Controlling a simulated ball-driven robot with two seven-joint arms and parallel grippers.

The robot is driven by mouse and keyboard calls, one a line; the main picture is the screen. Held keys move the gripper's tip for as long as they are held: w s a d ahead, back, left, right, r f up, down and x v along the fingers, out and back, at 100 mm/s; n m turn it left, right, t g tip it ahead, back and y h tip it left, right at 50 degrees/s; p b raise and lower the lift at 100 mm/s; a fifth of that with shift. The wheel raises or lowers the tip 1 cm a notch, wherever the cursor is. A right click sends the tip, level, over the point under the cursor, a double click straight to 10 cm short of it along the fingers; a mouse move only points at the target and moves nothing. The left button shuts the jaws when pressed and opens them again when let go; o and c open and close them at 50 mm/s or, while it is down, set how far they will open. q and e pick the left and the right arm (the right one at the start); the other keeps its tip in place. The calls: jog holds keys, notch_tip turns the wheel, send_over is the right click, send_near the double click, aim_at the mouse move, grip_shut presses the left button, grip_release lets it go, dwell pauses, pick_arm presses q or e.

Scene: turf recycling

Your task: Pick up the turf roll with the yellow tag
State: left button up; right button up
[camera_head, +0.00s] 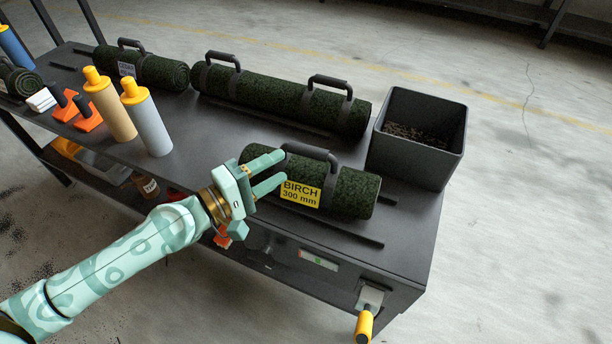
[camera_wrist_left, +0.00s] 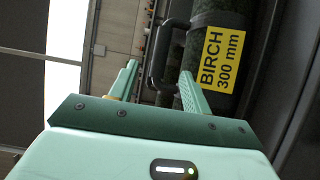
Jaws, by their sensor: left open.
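The turf roll (camera_head: 355,192) lies near the front right of the dark table. Its yellow tag (camera_head: 301,194) reads "BIRCH 300 mm", and a dark handle (camera_head: 318,155) arches over its top. In the left wrist view the yellow tag (camera_wrist_left: 221,58) and the dark handle (camera_wrist_left: 156,66) show just past the fingers. My left gripper (camera_head: 279,171) is open and empty, its fingers pointing toward the handle's left end and overlapping the roll in the head view. I cannot tell whether a finger touches the handle or roll. My right gripper is not in view.
A long turf roll with two handles (camera_head: 270,93) lies behind, and a smaller roll (camera_head: 158,71) at back left. A dark bin (camera_head: 419,172) with crumbs stands at right. Two yellow-capped bottles (camera_head: 112,112) (camera_head: 150,130) and orange tools (camera_head: 87,119) stand left of the gripper.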

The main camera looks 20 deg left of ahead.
aim_at(302, 154)
pick_arm(q)
jog(key=p+x, duration=0.1)
jog(key=x, duration=0.3)
jog(key=shift+s+r, duration=0.1)
jog(key=p+x, duration=0.1)
jog(key=x, duration=0.4)
jog(key=shift+f, duration=0.2)
grip_shut()
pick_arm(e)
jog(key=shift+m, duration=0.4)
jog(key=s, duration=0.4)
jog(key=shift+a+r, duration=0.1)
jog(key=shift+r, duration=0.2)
pick_arm(q)
jog(key=shift+a+r, duration=0.1)
